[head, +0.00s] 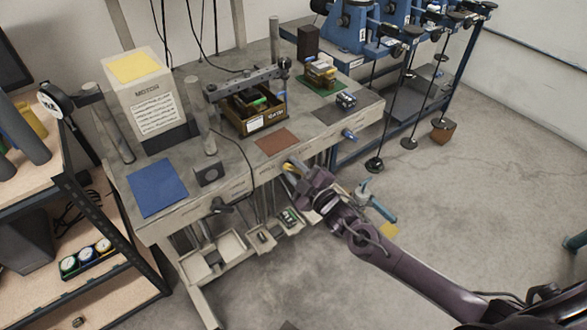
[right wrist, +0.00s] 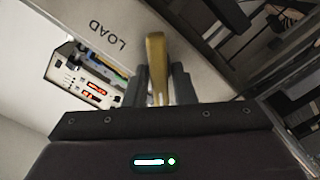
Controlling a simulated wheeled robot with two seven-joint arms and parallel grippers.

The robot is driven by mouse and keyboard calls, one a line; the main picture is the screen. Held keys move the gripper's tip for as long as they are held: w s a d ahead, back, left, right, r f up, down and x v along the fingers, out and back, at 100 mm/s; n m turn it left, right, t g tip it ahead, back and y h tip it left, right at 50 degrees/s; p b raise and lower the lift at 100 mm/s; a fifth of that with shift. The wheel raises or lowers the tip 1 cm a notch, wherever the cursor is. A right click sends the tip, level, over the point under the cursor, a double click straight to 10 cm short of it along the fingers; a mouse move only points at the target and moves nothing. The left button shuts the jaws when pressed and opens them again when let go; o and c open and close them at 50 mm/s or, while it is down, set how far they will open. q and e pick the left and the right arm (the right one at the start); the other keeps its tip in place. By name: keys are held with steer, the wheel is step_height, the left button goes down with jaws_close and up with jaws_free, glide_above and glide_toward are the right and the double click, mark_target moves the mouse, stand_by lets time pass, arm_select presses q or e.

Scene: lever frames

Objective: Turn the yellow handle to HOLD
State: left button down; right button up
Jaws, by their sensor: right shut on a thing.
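The yellow handle (right wrist: 156,60) stands between the two fingers of my right gripper (right wrist: 158,88) in the right wrist view. The fingers are shut on it. In the head view the right gripper (head: 294,174) is at the front edge of the grey workbench, and only a small bit of the yellow handle (head: 288,167) shows there. The word LOAD (right wrist: 108,37) is printed on the pale panel left of the handle. No HOLD label is readable in either view. My left gripper is not in view.
A shelf with gauges stands at left. The floor at right is mostly clear.

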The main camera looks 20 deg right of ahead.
mark_target(294, 172)
steer(key=o, duration=0.8)
steer(key=shift+s, duration=0.1)
steer(key=shift+b+v, duration=0.6)
steer(key=shift+v, duration=3.25)
